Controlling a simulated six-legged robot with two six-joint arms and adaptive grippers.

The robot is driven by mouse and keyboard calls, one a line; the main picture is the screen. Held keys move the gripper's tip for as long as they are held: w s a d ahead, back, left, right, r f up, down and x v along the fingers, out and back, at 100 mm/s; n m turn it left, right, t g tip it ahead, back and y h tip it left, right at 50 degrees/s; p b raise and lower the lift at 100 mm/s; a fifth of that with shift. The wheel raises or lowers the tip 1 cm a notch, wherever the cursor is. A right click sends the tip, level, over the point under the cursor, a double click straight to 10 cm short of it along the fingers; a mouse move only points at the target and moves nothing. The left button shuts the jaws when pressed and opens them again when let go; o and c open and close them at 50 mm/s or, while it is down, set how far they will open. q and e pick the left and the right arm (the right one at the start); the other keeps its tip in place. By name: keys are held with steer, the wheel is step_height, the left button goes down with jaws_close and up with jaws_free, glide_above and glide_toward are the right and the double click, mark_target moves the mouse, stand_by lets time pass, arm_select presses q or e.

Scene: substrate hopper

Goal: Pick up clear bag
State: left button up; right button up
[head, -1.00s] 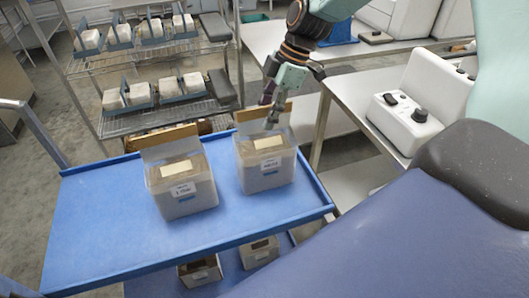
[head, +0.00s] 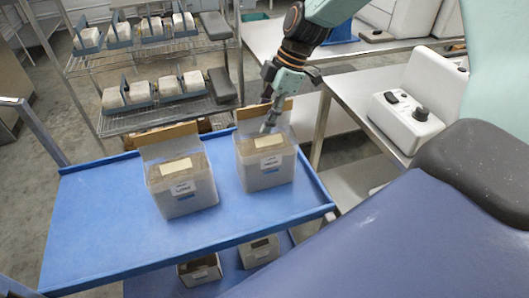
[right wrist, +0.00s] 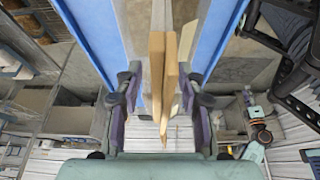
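Two clear bags filled with brown substrate stand upright side by side on a blue cart top (head: 110,225). The right clear bag (head: 266,172) and the left clear bag (head: 183,192) each have a pale label and a tan strip at the raised back edge. My right gripper (head: 270,112) is over the right bag, at its top strip. In the right wrist view, the fingers of this gripper (right wrist: 164,105) stand apart on either side of a tan strip (right wrist: 163,75), with gaps showing; it is open. My left gripper is not in view.
A wire rack (head: 150,65) with several white blocks in blue holders stands behind the cart. A metal bench (head: 350,100) with a white device (head: 405,122) is at the right. More containers (head: 200,270) sit on the cart's lower shelf. The cart top's left part is clear.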

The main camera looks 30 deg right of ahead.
steer(key=shift+s+r, duration=0.1)
steer(key=shift+s, duration=0.1)
steer(key=shift+w, duration=0.3)
steer(key=c, duration=0.6)
steer(key=shift+s, duration=0.15)
jaws_close()
